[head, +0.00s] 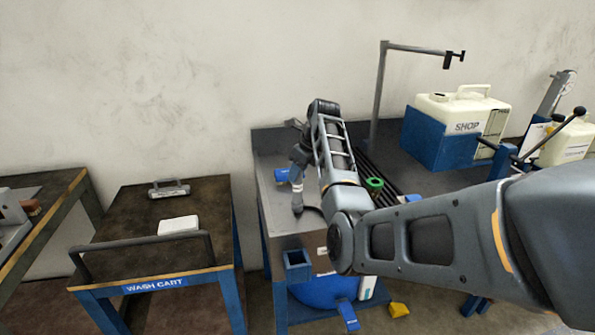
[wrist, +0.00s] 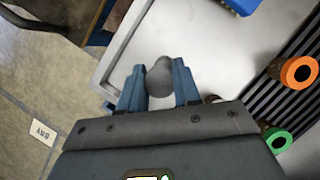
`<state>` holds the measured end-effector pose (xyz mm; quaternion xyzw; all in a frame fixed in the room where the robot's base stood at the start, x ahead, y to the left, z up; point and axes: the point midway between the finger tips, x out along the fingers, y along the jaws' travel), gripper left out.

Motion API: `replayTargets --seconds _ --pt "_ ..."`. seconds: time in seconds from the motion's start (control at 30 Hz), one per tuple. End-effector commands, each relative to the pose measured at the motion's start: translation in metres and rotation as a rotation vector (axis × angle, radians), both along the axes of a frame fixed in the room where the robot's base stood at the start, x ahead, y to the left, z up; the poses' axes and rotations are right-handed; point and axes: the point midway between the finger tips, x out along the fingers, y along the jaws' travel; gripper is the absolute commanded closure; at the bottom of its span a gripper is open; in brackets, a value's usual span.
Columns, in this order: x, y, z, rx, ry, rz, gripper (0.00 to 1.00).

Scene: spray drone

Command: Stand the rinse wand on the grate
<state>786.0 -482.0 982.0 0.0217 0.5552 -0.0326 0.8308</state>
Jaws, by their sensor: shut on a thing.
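My gripper (head: 297,187) is over the left end of the metal bench, pointing down. In the wrist view its two blue fingers (wrist: 157,84) are shut on a grey rounded thing, which I take to be the rinse wand (wrist: 159,72). Only its top shows there; its lower part is hidden, and I cannot tell whether it touches the bench. The black slatted grate (wrist: 283,82) is to the right of my gripper, apart from it. An orange-ringed piece (wrist: 299,72) and a green-ringed piece (wrist: 278,141) are at the grate. The green one also shows in the head view (head: 374,183).
A blue object (wrist: 243,4) lies on the bench beyond my gripper. A grey post (head: 380,95) rises behind the grate. A blue holder with a cream tank (head: 463,112) stands at right. The wash cart (head: 140,215) is left, across a gap. My arm hides part of the bench.

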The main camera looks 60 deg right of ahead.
Motion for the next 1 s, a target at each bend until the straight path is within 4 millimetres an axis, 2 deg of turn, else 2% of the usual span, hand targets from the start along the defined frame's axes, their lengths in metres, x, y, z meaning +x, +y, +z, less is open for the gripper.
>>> replayTargets --seconds 0.27,0.3,0.57,0.87,1.0 --pt "0.0 0.0 -0.004 0.0 0.0 0.0 1.0" --pt "0.0 0.0 -0.004 -0.001 0.0 0.0 0.65" --pt "0.0 0.0 -0.004 0.0 0.0 0.0 0.4" --pt "-0.001 0.0 -0.002 0.0 0.0 0.0 0.38" --pt "-0.006 0.0 0.01 -0.002 -0.002 -0.002 0.38"
